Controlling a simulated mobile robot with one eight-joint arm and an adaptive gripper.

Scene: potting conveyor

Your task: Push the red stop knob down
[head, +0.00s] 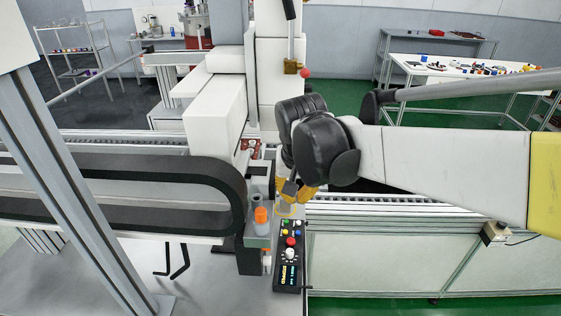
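A black control box (288,273) stands at the front centre, to the right of an orange-capped part. A red knob (290,241) sits on its upper half, among small green, white and blue controls. My gripper (288,200) is at the end of the arm reaching in from the right, with yellow-orange and dark parts pointing down. It is behind and above the control box in the picture, apart from the red knob. Its fingertips are small and partly overlapped, so I cannot tell whether they are open.
An orange-capped grey fitting (261,215) stands close left of the control box. A black curved belt frame (130,170) fills the left. A white machine column (225,100) rises behind, near a small red ball (305,73). A grey post (80,190) crosses the left foreground.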

